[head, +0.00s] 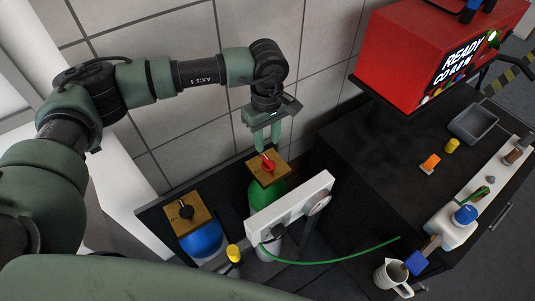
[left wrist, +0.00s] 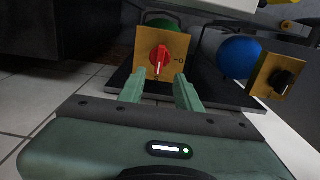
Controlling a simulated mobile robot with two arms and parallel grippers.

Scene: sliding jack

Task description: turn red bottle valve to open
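The red valve knob (head: 267,164) sits on a square brass-coloured plate on top of a green bottle (head: 262,193). In the left wrist view the red knob (left wrist: 160,59) has a white pointer mark pointing down, toward my gripper; a mark like "0" is at the plate's right side. My left gripper (head: 266,148) is just above and behind the knob. In the left wrist view its two fingers (left wrist: 159,86) are apart and empty, with the knob just beyond the gap between the tips. I cannot tell whether they touch the plate. My right gripper is out of view.
A blue bottle (head: 205,241) with a black knob (head: 185,211) stands to the left. A white panel with a gauge (head: 290,207) stands close in front of the green bottle. A dark workbench (head: 370,150) is to the right; a tiled wall (head: 190,120) is behind.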

